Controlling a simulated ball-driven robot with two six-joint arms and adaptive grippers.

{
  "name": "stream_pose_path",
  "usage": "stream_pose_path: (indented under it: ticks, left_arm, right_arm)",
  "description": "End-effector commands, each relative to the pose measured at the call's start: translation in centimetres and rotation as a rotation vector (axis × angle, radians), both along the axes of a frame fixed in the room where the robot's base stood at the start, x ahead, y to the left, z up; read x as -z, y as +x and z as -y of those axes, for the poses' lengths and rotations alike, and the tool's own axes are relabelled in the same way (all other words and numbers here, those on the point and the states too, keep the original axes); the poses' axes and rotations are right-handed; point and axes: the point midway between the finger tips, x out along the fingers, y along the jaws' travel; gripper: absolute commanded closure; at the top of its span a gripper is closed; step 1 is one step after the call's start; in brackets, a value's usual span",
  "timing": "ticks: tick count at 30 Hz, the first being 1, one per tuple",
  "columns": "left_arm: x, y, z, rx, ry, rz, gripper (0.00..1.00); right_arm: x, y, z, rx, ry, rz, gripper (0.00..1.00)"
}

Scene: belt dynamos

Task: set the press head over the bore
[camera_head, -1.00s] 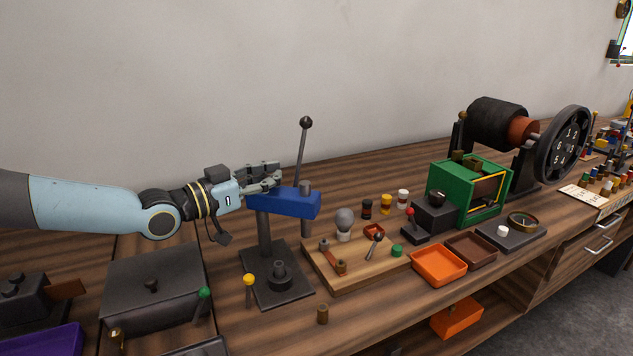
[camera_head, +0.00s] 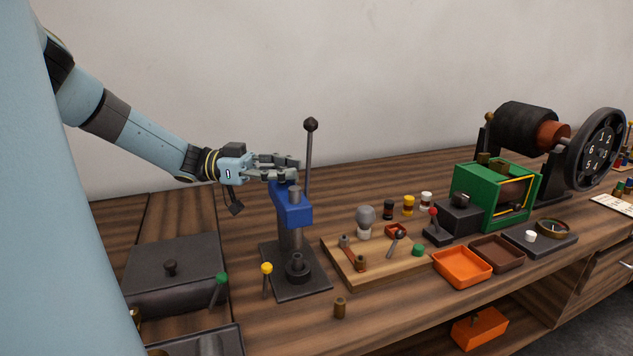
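The press has a blue head (camera_head: 293,208) on a dark column, with a long black-knobbed lever (camera_head: 309,150) standing up from it. The head now points toward the front of the bench, roughly above the dark round bore piece (camera_head: 298,268) on the press base (camera_head: 275,285); exact alignment cannot be told. My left gripper (camera_head: 296,167) is at the back top of the blue head, its fingers close to or touching it. Whether the fingers are closed on the head is unclear. My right gripper is not in view.
A wooden board (camera_head: 385,268) with small parts lies right of the press. An orange tray (camera_head: 461,267) and a brown tray (camera_head: 497,253) are further right. A dark lidded box (camera_head: 175,272) and yellow-topped (camera_head: 266,268) and green-topped (camera_head: 221,278) pins stand left and front.

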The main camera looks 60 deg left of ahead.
Motion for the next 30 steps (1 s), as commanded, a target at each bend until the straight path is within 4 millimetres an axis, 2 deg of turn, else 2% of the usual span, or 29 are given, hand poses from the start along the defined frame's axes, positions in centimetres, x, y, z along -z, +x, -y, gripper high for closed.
stream_pose_path:
  ticks: [1, 6, 21, 30]
  left_arm:
    - [0.47, -0.2, -0.3, 0.01, 0.002, -0.006, 1.0]
    - [0.32, -0.31, -0.29, 0.054, 0.002, -0.006, 1.0]
    - [0.1, -0.31, -0.33, 0.069, 0.003, -0.004, 1.0]
    - [0.03, -0.22, -0.24, 0.071, 0.002, -0.002, 0.59]
  right_arm:
    - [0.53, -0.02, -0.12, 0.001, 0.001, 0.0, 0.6]
    - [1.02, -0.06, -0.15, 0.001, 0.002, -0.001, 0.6]
    - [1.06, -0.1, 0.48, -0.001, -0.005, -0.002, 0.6]
    - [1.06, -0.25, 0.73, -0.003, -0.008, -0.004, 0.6]
